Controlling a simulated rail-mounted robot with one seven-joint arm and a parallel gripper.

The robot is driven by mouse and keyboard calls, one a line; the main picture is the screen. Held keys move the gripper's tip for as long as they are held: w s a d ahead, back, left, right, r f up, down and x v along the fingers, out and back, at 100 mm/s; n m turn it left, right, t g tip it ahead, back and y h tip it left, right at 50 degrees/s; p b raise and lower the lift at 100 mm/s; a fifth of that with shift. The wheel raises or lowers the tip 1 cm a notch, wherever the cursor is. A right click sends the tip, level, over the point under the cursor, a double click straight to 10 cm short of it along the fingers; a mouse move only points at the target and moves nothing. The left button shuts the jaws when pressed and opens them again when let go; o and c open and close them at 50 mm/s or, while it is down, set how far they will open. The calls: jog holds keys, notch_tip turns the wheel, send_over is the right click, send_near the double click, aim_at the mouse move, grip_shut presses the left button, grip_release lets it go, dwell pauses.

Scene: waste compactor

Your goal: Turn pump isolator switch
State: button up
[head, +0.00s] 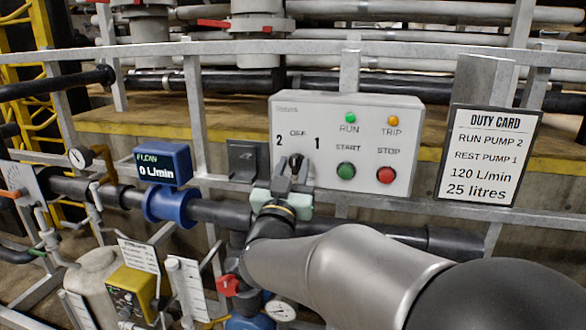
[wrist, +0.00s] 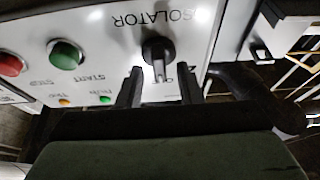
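The pump isolator switch is a black rotary knob (head: 296,159) on the left part of a white control panel (head: 370,115), with marks 2, OFF and 1 around it. In the wrist view the panel looks upside down; the knob (wrist: 158,50) has its grip pointing toward the partly hidden OFF mark. My gripper (head: 292,174) is at the knob from below in the head view. In the wrist view its two dark fingers (wrist: 160,78) are apart, one on each side of the knob's grip, with gaps showing. Whether the fingers touch it I cannot tell.
Green START (head: 346,171) and red STOP (head: 386,174) buttons sit right of the knob, under RUN and TRIP lamps. A duty card (head: 488,155) reads run pump 2, rest pump 1. A blue flow meter (head: 163,165) shows 0 L/min. Pipes and rails surround the panel.

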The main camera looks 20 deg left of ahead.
grip_shut()
jog(key=shift+n+y, duration=0.4)
jog(key=shift+n, duration=0.2)
jog(key=n+y+b, duration=0.1)
jog(key=n, duration=0.1)
jog(key=n+y, duration=0.1)
jog(key=n, duration=0.2)
jog(key=shift+n+g+y+b, duration=0.3)
jog(key=shift+b, duration=0.05)
jog(key=n+g+y, duration=0.1)
jog(key=n, duration=0.2)
jog(key=n+g+y, duration=0.1)
jog(key=n, duration=0.2)
jog(key=shift+n+y, duration=0.3)
jog(key=shift+n, duration=0.3)
jog(key=shift+o, duration=0.6)
grip_release()
